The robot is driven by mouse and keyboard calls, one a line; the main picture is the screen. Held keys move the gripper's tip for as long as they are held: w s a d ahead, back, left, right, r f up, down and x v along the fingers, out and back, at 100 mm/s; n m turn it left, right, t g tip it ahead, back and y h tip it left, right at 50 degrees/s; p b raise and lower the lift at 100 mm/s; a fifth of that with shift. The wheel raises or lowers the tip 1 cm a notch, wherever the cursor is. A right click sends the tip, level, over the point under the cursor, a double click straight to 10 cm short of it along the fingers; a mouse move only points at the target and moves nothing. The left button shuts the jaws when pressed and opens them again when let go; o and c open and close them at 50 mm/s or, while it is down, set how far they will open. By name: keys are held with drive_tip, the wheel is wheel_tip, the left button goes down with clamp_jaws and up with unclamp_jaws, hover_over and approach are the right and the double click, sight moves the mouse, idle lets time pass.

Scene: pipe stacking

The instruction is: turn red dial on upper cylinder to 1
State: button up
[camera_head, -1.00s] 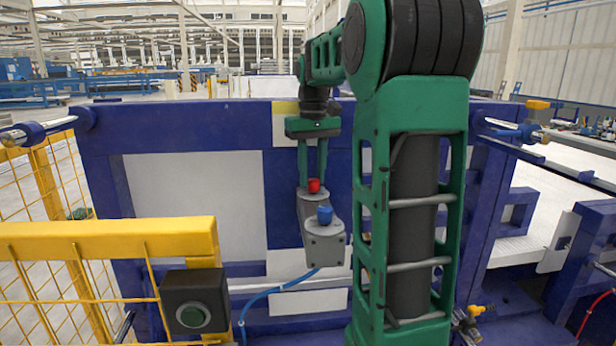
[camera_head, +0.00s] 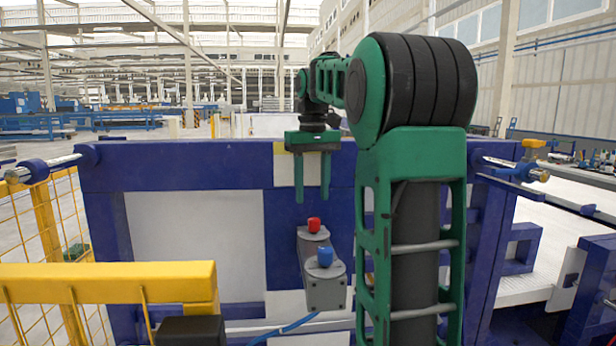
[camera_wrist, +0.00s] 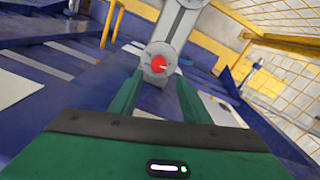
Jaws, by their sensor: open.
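The red dial (camera_head: 314,224) sits on the upper round end of a grey two-cylinder unit (camera_head: 311,262). A blue dial (camera_head: 325,254) sits on its lower, nearer end. My gripper (camera_head: 312,198) is open and empty, with its two green fingers pointing down just above the red dial and apart from it. In the wrist view the red dial (camera_wrist: 158,64) shows between and beyond the fingertips (camera_wrist: 159,78), on a round grey face. Marks around the dial are too small to read, so its setting cannot be told.
A blue frame (camera_head: 180,152) with pale panels stands behind the unit. A yellow rail (camera_head: 100,283) and mesh fence are at the left, with a black box (camera_head: 190,331) by the rail's end. A blue cable (camera_head: 285,328) runs below the unit.

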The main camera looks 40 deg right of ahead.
drive_tip(key=shift+w+r, duration=0.1)
drive_tip(key=shift+r, duration=1.95)
